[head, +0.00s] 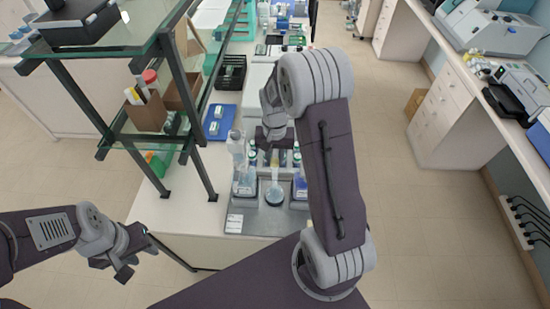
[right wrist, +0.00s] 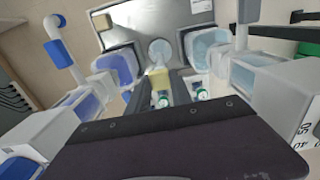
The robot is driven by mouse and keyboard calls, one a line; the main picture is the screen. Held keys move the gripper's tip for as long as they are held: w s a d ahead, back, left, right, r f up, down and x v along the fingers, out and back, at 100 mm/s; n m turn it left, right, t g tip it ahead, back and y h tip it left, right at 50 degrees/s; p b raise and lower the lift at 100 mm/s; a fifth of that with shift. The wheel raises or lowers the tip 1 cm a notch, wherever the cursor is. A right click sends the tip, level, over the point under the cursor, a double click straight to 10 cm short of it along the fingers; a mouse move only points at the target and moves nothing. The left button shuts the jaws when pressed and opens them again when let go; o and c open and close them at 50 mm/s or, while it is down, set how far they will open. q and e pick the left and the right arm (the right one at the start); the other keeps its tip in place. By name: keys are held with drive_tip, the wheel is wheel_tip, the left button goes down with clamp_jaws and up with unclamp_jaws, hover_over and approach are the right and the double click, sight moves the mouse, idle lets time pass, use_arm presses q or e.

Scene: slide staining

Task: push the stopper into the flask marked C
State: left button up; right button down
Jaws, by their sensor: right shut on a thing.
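A clear flask (head: 275,192) with a narrow neck and wide base stands on a grey tray (head: 258,222) at the near end of the bench. No letter on it can be read. My right gripper (head: 274,150) is above the flask, shut on a yellowish stopper (head: 275,164). In the right wrist view the stopper (right wrist: 158,84) shows at the fingertips (right wrist: 162,92), in line with the flask's round base (right wrist: 160,50). I cannot tell whether the stopper touches the neck. My left gripper (head: 137,260) is open and empty, off the bench at left.
Containers with blue contents (head: 245,185) stand close on the flask's left, with another (head: 299,187) on its right. Small bottles with green-and-white caps (right wrist: 203,95) are near my right gripper. A glass-shelved rack (head: 185,120) rises at left. A blue mat (head: 219,122) lies farther back.

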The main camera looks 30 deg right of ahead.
drive_tip(key=shift+f+b, duration=0.3)
drive_tip(key=shift+f, duration=0.3)
idle(0.7)
drive_tip(key=c, duration=0.7)
unclamp_jaws()
drive_tip(key=shift+o, duration=0.2)
wheel_tip(320, 180, up, 6)
drive_tip(key=p, duration=0.5)
drive_tip(key=shift+r+p, duration=0.1)
drive_tip(key=shift+p, duration=0.2)
clamp_jaws()
